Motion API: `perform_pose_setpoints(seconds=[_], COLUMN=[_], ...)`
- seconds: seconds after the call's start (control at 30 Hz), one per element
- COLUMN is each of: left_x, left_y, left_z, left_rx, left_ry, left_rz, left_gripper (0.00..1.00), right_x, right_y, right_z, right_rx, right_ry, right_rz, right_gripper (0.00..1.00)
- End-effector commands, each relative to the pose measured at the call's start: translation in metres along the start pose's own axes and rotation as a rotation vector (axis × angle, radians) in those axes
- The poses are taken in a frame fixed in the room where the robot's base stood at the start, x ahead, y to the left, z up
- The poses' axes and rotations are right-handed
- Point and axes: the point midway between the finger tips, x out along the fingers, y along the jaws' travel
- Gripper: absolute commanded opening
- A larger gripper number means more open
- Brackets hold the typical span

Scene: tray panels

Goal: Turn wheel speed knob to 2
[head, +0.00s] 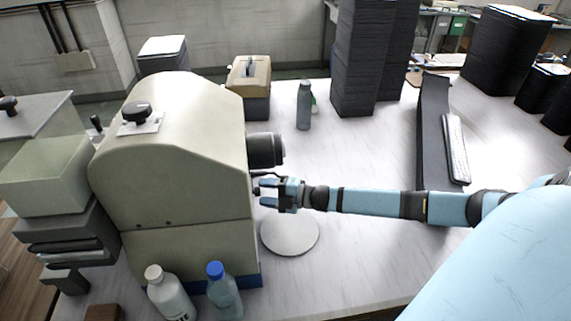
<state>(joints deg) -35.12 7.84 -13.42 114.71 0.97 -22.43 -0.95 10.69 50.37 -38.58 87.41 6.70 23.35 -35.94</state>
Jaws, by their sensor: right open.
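A large cream machine (170,170) with a rounded top stands on the left part of the table. A black knob (137,111) sits on a white plate on its top; the plate's markings are too small to read, so I cannot tell the setting. A thick black cylinder (265,150) sticks out of the machine's right side. My right gripper (264,192) is open, close to the machine's right side, below the black cylinder and well away from the top knob. I see nothing between its fingers; whether it touches the machine is unclear. My left gripper is out of view.
A round pale disc (290,234) lies below my right gripper. Two bottles, one white-capped (170,295) and one blue-capped (223,291), stand in front of the machine. A grey bottle (304,106) and a tall dark stack (360,55) stand behind. The table's middle is mostly clear.

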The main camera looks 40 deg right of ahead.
Motion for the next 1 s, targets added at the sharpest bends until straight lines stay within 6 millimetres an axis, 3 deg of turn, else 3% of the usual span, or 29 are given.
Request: perform_pose_setpoints(seconds=[0.4, 0.6, 0.8, 1.0], left_x=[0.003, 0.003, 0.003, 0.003], left_y=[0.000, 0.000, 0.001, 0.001], left_z=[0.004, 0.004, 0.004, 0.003], left_rx=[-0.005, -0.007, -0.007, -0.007], left_ry=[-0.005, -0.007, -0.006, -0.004], left_rz=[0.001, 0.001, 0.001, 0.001], left_gripper=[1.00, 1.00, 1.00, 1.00], right_x=[-0.082, -0.112, -0.128, -0.130], right_y=[-0.002, -0.002, -0.001, 0.000], right_z=[0.000, -0.001, 0.000, 0.000], right_rx=[0.001, 0.002, 0.001, 0.000], right_ry=[-0.001, 0.000, -0.001, 0.000], right_rz=[-0.005, -0.003, -0.002, 0.000], right_gripper=[0.55, 0.55, 0.55, 0.55])
